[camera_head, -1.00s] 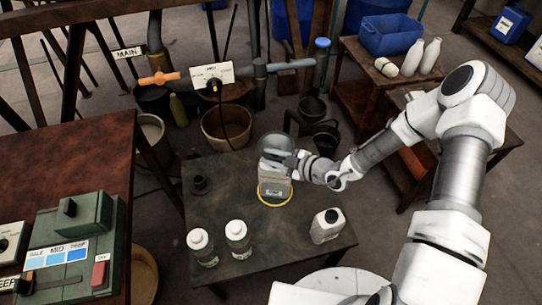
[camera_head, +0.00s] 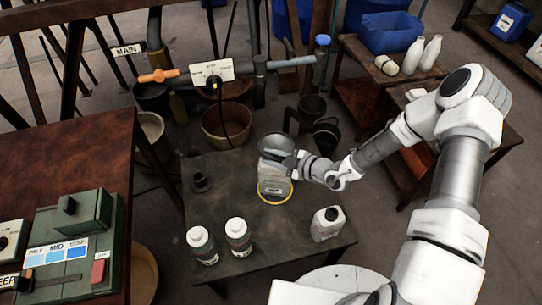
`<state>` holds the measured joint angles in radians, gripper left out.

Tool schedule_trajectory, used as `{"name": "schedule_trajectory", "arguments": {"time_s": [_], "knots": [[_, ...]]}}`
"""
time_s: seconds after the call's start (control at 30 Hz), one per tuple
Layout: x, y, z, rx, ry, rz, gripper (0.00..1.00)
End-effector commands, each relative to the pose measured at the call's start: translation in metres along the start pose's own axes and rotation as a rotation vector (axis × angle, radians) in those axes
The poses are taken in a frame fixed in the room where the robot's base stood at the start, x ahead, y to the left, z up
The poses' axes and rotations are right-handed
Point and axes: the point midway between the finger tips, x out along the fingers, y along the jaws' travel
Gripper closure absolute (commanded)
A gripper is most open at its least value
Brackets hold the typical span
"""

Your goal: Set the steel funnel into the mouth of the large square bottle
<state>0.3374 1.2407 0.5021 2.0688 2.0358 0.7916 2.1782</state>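The steel funnel (camera_head: 277,144) is a grey, round-mouthed cone. It shows right at the top of a square bottle (camera_head: 273,186) with a label, which stands inside a yellow ring (camera_head: 272,199) on the dark table. My gripper (camera_head: 292,160) is at the funnel's right side, reaching in from the right. Its fingers are too small and overlapped to tell whether they grip the funnel. The funnel's spout and the bottle's mouth are hidden, so I cannot tell how far the spout sits in the mouth.
Two white-capped bottles (camera_head: 238,238) (camera_head: 201,246) stand at the table's front left. A square pale bottle (camera_head: 327,224) stands front right. A small dark fitting (camera_head: 201,182) is at the left. A control box (camera_head: 75,245) sits on the brown bench (camera_head: 70,160).

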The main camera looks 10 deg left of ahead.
Motion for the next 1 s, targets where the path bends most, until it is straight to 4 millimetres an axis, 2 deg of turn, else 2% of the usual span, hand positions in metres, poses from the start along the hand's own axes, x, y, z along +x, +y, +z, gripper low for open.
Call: {"name": "schedule_trajectory", "arguments": {"time_s": [0.03, 0.17, 0.2, 0.57, 0.67, 0.77, 1.0], "knots": [[0.000, 0.000, 0.000, 0.000, 0.000, 0.000, 0.66], [0.000, 0.000, 0.000, 0.000, 0.000, 0.000, 0.42], [0.000, 0.000, 0.000, 0.000, 0.000, 0.000, 0.40], [-0.006, 0.001, 0.000, 0.001, -0.002, 0.001, 0.40], [-0.019, 0.001, 0.000, 0.001, -0.002, 0.001, 0.40], [-0.041, 0.002, 0.000, 0.002, -0.004, 0.002, 0.40], [-0.101, 0.003, -0.001, 0.001, -0.004, 0.004, 0.40]]}}
